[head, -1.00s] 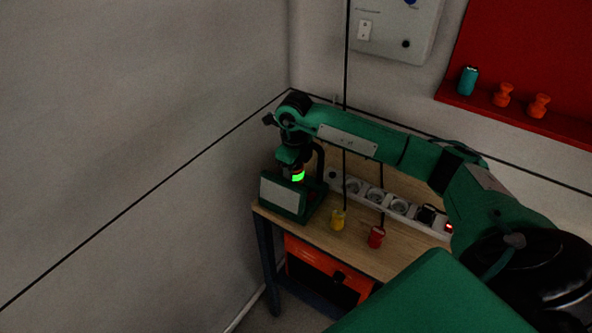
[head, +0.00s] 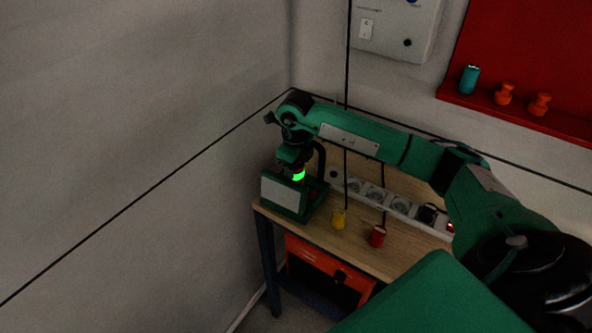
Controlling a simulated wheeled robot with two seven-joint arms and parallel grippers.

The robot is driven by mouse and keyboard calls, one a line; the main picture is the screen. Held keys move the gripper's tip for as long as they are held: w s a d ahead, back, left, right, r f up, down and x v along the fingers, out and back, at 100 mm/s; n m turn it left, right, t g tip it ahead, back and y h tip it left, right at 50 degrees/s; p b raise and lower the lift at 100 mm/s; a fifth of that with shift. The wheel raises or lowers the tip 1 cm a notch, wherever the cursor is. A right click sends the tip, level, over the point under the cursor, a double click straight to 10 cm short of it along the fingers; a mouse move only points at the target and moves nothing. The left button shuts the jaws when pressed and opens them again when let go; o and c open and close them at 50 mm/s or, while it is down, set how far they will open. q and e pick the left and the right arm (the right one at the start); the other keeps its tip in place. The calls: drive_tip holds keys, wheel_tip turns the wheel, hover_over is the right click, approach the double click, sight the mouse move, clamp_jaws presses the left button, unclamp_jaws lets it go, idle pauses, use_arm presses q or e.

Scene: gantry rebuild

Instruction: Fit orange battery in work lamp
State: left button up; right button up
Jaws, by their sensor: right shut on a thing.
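The work lamp (head: 283,194) is a green box with a pale front panel and a black handle, standing at the table's left end. My right gripper (head: 299,184) points down into or just behind the lamp's top, below a bright green light band on the wrist. Its fingertips are mostly hidden by the lamp body. It is shut on the orange battery, of which at most a small dark reddish patch shows by the lamp; I cannot tell how deep it sits. My left gripper is not in view.
A wooden table (head: 362,246) carries a yellow plug (head: 339,219), a red plug (head: 377,236) with hanging cords, and a power strip (head: 376,193). An orange drawer unit (head: 315,258) is below. A red shelf (head: 565,124) holds a teal cylinder (head: 469,79) and two orange pieces (head: 504,94).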

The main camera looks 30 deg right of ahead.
drive_tip(key=f, duration=0.1)
drive_tip(key=s+a+f, duration=0.1)
drive_tip(key=shift+f, duration=0.4)
drive_tip(key=o, duration=0.9)
drive_tip(key=shift+s, duration=0.1)
drive_tip(key=shift+o, duration=0.2)
drive_tip(key=shift+w+d+r+g+p, duration=0.15)
drive_tip(key=shift+r+p, duration=0.25)
drive_tip(key=shift+r, duration=0.25)
drive_tip(key=shift+w+d+r+g+p, duration=0.15)
drive_tip(key=shift+r+p, duration=0.2)
drive_tip(key=shift+r, duration=0.3)
drive_tip(key=shift+w+a+r+p, duration=0.15)
drive_tip(key=shift+r+p, duration=0.25)
drive_tip(key=shift+r, duration=0.35)
drive_tip(key=shift+d+r+p, duration=0.2)
drive_tip(key=shift+r+p, duration=1.45)
drive_tip(key=shift+r, duration=1.9)
drive_tip(key=shift+s+f, duration=0.15)
drive_tip(key=shift+s, duration=0.1)
